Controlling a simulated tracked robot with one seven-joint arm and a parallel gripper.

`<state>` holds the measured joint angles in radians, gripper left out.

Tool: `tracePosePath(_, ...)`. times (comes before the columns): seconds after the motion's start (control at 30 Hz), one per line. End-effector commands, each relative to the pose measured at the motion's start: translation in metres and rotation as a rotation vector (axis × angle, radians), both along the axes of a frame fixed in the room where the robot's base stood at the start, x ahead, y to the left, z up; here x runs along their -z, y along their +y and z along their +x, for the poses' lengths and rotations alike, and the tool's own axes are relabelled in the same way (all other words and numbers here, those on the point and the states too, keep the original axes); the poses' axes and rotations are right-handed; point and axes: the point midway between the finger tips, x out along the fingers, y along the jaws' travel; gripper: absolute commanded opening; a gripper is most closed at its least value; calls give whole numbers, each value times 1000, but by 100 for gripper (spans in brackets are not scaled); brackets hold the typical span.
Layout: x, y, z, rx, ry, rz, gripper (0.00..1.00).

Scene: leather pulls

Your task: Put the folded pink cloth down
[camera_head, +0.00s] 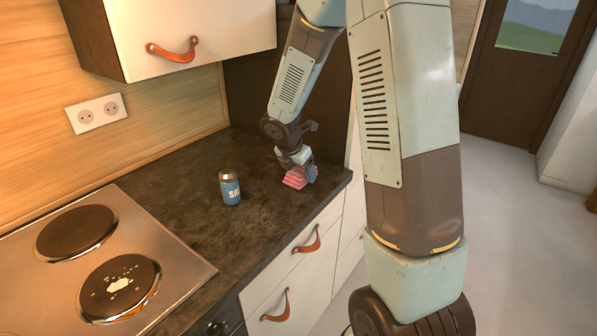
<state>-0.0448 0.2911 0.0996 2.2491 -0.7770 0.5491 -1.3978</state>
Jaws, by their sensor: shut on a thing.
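The folded pink cloth (296,178) is at the right end of the dark countertop (200,180), near its front edge. My gripper (303,172) points down over the cloth and is shut on it. The gripper hides part of the cloth's right side. The cloth appears low, at or just above the counter surface; I cannot tell whether it touches.
A blue salt shaker (230,187) stands on the counter left of the cloth. A stove with two hotplates (120,287) is at the lower left. A white cabinet (190,40) hangs above. Drawers with leather pulls (307,241) are below the counter edge.

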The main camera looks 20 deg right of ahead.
Motion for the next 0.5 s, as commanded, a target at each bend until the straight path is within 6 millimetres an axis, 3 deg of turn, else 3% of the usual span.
tracePosePath(0.5,8,0,0,0,1,1,48)
